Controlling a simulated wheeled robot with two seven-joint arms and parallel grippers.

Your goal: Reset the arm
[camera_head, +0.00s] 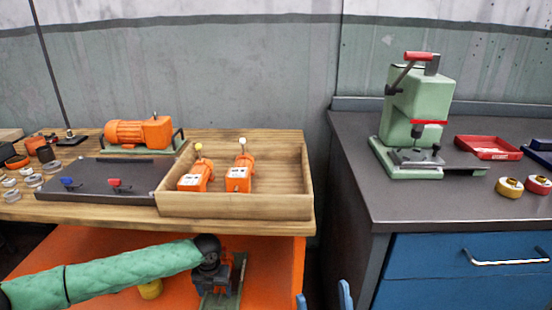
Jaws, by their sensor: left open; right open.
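My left arm, in a green quilted sleeve, reaches in from the left at the bottom. It ends in a black wrist joint, with my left gripper (212,282) below it, in front of the orange surface. Its fingertips cannot be made out clearly. Two blue fingertips stand apart at the bottom centre; they appear to be my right gripper (323,301), open and with nothing seen between them. Most of my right gripper is cut off by the frame's lower edge. Neither gripper is seen holding anything.
A wooden tray (235,207) with two orange devices (239,174) stands on the wooden bench (95,209). A dark panel (100,176) and orange motor (138,132) are left of it. The grey-topped cabinet (430,210) bears a green press (415,105), red tray (487,149) and rings (509,187).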

